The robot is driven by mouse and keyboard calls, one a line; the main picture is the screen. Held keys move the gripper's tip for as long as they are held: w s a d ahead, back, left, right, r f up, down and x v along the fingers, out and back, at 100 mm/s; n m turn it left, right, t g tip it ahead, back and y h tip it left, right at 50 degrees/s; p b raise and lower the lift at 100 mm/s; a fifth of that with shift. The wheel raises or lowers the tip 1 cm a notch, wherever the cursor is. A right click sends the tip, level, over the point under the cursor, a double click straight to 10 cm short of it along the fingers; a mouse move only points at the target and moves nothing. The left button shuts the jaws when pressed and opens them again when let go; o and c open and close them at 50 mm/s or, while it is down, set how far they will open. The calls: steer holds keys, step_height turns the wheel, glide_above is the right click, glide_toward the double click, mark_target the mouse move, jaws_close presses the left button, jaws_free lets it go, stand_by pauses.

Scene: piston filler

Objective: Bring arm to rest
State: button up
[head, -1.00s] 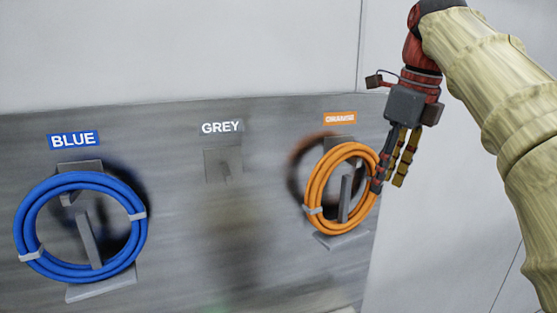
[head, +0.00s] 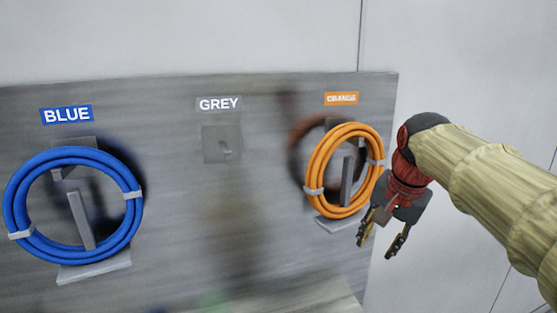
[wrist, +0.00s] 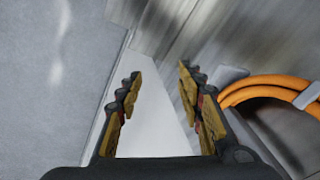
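My gripper (head: 379,238) hangs to the lower right of the orange hose coil, in front of the panel's right edge. In the wrist view my gripper (wrist: 158,95) has its two fingers apart with nothing between them. The orange hose coil (head: 316,167) hangs on its holder below the orange label (head: 341,98). Part of the orange coil (wrist: 262,82) also shows at the right of the wrist view, beside the right finger and apart from it.
A pale wall (head: 470,70) lies behind and to the right of the panel.

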steer(key=s+f+n+b, duration=0.2)
steer(key=s+f+b, duration=0.5)
steer(key=f, duration=0.6)
steer(key=s+a+f+n+t+b, duration=0.1)
steer(key=s+f+n+b, duration=0.2)
steer(key=s+f+b, duration=0.5)
steer(key=s+a+f+n+b, duration=0.1)
steer(key=s+f+n+b, duration=0.2)
steer(key=f, duration=1.6)
steer(key=s+b, duration=0.4)
steer(key=b, duration=0.1)
steer(key=shift+s+a+f+t, duration=0.15)
steer(key=shift+s+a+t, duration=0.1)
steer(key=shift+s+t, duration=0.1)
